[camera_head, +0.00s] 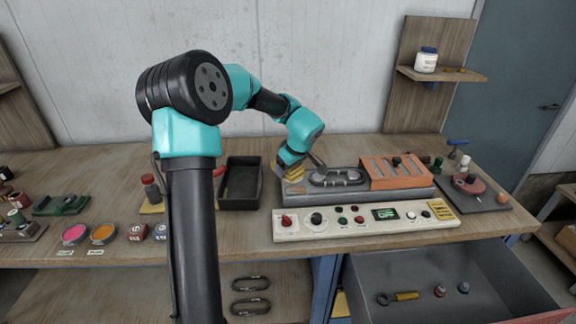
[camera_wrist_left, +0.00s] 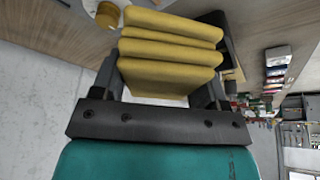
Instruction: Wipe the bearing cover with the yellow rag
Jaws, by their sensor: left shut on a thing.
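My left gripper (camera_head: 291,167) is shut on the folded yellow rag (camera_head: 293,174), at the left end of a grey machine base. In the left wrist view the rag (camera_wrist_left: 170,50) shows as several thick folded layers between the jaws. The dark oval piece on the grey base, which looks like the bearing cover (camera_head: 338,178), lies just right of the gripper. I cannot tell whether the rag touches the base. My right gripper is not in view.
An orange slotted block (camera_head: 393,172) sits on the base's right end. A control panel (camera_head: 365,221) with knobs lies in front. A black tray (camera_head: 241,183) stands to the left. An open drawer (camera_head: 450,285) is below. Several small jars and paint pots crowd the table's left.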

